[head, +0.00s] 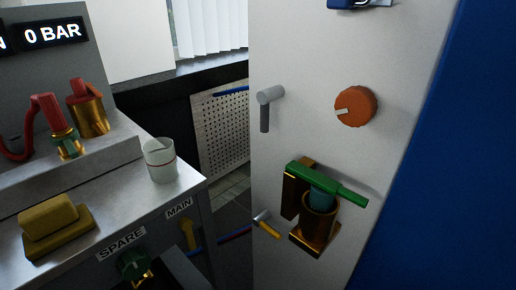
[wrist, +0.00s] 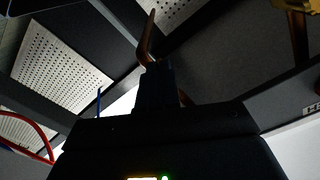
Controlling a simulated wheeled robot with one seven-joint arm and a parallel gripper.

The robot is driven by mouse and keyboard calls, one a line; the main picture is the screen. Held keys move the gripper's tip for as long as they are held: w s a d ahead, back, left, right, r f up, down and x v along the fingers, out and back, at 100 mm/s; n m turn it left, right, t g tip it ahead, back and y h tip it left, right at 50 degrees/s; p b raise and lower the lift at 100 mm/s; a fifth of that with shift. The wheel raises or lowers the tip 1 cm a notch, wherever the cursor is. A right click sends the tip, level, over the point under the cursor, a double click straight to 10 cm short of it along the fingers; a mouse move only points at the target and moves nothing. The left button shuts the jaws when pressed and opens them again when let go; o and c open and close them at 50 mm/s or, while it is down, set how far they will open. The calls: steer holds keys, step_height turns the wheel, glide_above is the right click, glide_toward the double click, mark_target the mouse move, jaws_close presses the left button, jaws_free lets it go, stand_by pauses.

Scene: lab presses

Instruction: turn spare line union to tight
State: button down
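The SPARE label (head: 121,244) is on the front of the grey bench at the lower left of the head view. Just below it is a dark green round fitting (head: 133,263) with brass under it, partly cut off by the frame's bottom edge. I take this to be the spare line union, but how tight it is cannot be told. My gripper (wrist: 153,75) shows only as a dark shape in the wrist view, and its fingers cannot be made out. It is not seen in the head view. A curved copper-coloured piece (wrist: 148,38) rises just beyond it.
The MAIN label (head: 179,207) has a yellow handle (head: 188,234) below it. A white cup (head: 160,160) and yellow block (head: 48,218) stand on the bench. A display (head: 52,32) reads 0 BAR. The white panel (head: 300,60) carries an orange knob (head: 356,107) and green lever (head: 326,183).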

steer(key=shift+a+r, duration=0.25)
steer(key=shift+r, duration=0.4)
steer(key=shift+s+f, duration=0.1)
steer(key=p+v, duration=0.1)
steer(key=v, duration=0.5)
steer(key=shift+s+a+f, duration=0.2)
steer(key=shift+s+f, duration=0.1)
steer(key=shift+f, duration=0.1)
